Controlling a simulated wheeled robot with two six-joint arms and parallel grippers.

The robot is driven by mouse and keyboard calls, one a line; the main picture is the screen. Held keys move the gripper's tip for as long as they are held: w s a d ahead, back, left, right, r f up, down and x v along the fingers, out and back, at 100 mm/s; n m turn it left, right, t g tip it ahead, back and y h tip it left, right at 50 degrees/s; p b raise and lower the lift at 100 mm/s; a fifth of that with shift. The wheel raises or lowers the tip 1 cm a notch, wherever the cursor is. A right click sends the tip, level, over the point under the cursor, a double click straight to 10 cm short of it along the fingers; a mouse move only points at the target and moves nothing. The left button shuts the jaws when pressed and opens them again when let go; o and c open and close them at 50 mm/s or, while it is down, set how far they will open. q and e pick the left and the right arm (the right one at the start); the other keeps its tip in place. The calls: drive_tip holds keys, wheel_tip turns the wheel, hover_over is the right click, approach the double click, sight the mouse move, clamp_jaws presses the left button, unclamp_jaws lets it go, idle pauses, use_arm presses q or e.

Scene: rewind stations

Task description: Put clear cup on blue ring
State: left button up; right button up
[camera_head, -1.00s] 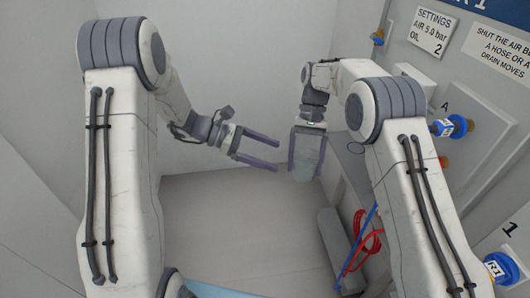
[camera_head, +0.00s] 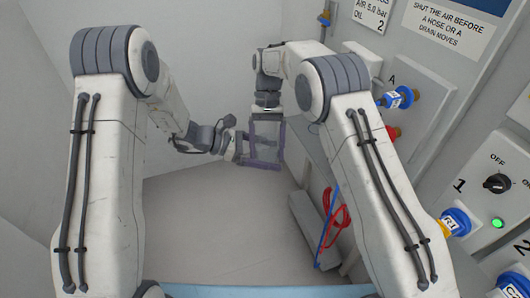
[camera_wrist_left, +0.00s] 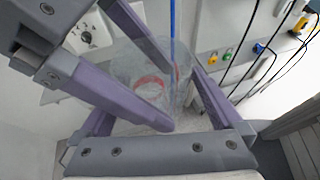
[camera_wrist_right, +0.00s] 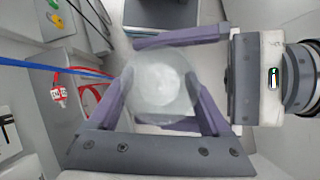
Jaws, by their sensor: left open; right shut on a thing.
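The clear cup (camera_wrist_right: 160,85) is held between the fingers of my right gripper (camera_head: 267,152), which points down in the head view. The cup also shows, see-through, in the left wrist view (camera_wrist_left: 150,72). My left gripper (camera_head: 278,150) is open, coming in from the left with its fingers on either side of the cup. I cannot tell whether they touch it. Several blue rings show on the panel fittings: one by the A label (camera_head: 397,98), one marked R1 (camera_head: 455,222) and one at the lower right (camera_head: 512,284). Which is meant is unclear.
The grey wall panel (camera_head: 440,130) stands close on the right, with a switch (camera_head: 497,184) and a green lamp (camera_head: 497,223). A red coiled hose (camera_head: 339,215) and a blue line hang beside a grey box (camera_head: 308,228) below the grippers. The floor at left is clear.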

use_arm(q)
drive_tip(key=c, duration=1.2)
drive_tip(key=shift+o, duration=0.2)
drive_tip(key=shift+s, duration=0.1)
use_arm(e)
drive_tip(key=o, duration=1.1)
drive_tip(key=shift+o, duration=0.2)
